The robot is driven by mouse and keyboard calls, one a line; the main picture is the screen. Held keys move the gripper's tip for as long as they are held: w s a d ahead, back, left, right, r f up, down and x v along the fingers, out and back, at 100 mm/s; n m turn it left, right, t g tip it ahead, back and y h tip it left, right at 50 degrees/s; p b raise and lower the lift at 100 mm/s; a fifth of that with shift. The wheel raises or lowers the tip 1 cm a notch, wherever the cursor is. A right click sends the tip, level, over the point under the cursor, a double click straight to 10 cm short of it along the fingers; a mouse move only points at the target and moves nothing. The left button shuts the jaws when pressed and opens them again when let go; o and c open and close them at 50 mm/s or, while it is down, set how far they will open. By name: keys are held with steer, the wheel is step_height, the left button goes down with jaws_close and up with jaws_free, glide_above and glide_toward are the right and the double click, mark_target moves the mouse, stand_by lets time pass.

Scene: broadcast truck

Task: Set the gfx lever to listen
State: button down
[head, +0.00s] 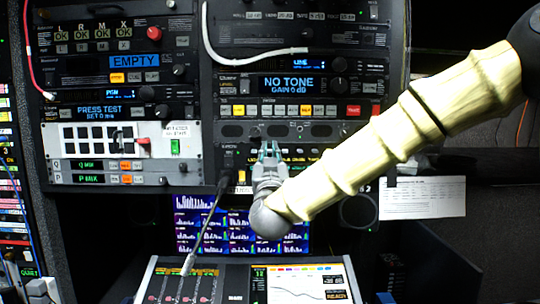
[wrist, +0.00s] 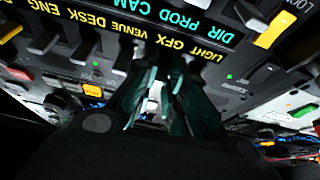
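The intercom panel shows close up in the wrist view, with a yellow label strip (wrist: 120,35) reading LIGHT, GFX, VENUE, DESK, ENG. The GFX label (wrist: 163,43) is just above my gripper (wrist: 162,78). Several grey levers stand along the strip, one of them a grey lever (wrist: 92,46) left of the fingers. The teal fingers are parted, with a small pale part (wrist: 155,97) showing between them; I cannot tell whether it is the GFX lever or whether they touch it. In the head view my gripper (head: 268,150) is at the rack's lower panel and hides part of it.
A yellow-capped lever (wrist: 275,29) and a lit green button (wrist: 304,111) are on the right in the wrist view. In the head view, a row of buttons (head: 292,110) lies above my gripper, and a gooseneck microphone (head: 208,222) rises at its lower left.

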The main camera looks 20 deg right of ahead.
steer(key=shift+r+g+p, duration=0.4)
steer(key=shift+r+p, duration=0.2)
steer(key=shift+p, duration=0.2)
steer(key=g+p, duration=0.1)
steer(key=p, duration=0.1)
steer(key=g+y+p, duration=0.1)
steer(key=g+p, duration=0.1)
steer(key=shift+r, duration=0.4)
steer(key=shift+g, duration=0.4)
steer(key=shift+f, duration=0.1)
steer(key=c, duration=1.7)
jaws_free()
steer(key=shift+w, duration=0.1)
steer(key=shift+c, duration=0.2)
steer(key=shift+d, duration=0.1)
